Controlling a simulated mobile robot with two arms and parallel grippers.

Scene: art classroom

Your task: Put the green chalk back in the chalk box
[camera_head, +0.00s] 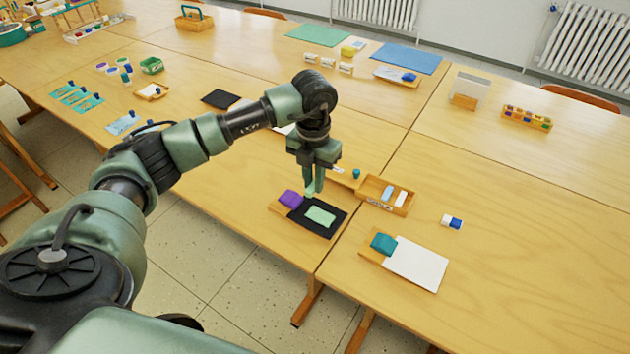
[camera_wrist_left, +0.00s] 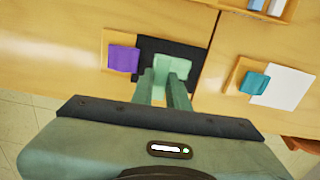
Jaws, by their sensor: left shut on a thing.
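My left gripper (camera_head: 314,184) points down above the black slate (camera_head: 299,227), shut on the green chalk (camera_head: 310,190), a pale green piece at its fingertips. The fingers mostly hide it. In the wrist view the fingers (camera_wrist_left: 165,88) reach over the slate's near edge. A pale green patch (camera_head: 320,215) covers the middle of the slate. The chalk box (camera_head: 372,184) is a small open wooden box to the right of the gripper, apart from it. It holds a light blue and a white piece. In the wrist view only its lower part (camera_wrist_left: 233,5) shows. My right gripper is out of view.
A purple block (camera_head: 291,198) sits beside the slate. A teal block (camera_head: 383,243) and white sheet (camera_head: 415,263) lie nearer the front right. A small teal item (camera_head: 357,174) stands just left of the box.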

